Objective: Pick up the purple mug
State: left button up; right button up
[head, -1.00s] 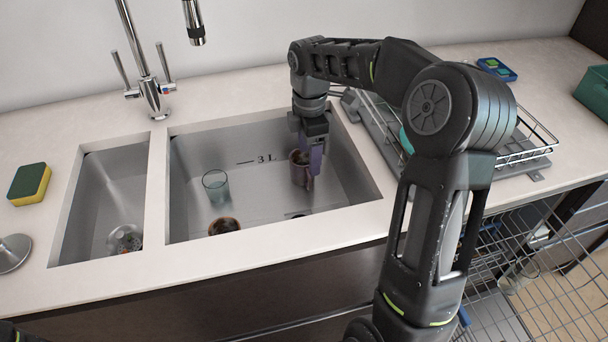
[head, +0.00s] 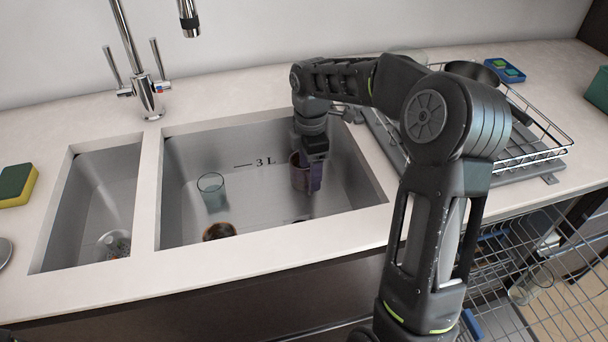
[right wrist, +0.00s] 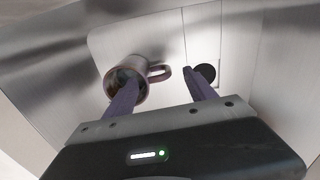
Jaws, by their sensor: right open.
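The purple mug (head: 296,176) stands in the right part of the large sink basin, partly hidden by my right gripper (head: 311,176). In the right wrist view the mug (right wrist: 113,76) looks dull brownish purple, with its handle (right wrist: 160,73) toward the right. My right gripper (right wrist: 162,80) is open, with purple fingers. Its left finger overlaps the mug's mouth and its right finger is beyond the handle, so the handle shows between them. I cannot tell whether a finger touches the mug. My left gripper is not in view.
A clear glass (head: 211,191) and a dark-filled cup (head: 219,231) are in the same basin, left of the mug. The basin's walls surround the gripper closely on the right. A wire dish rack (head: 520,150) stands right of the sink. The faucet (head: 140,70) is behind.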

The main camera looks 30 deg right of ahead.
aim_at(305, 176)
jog(key=shift+f, duration=2.6)
grip_shut()
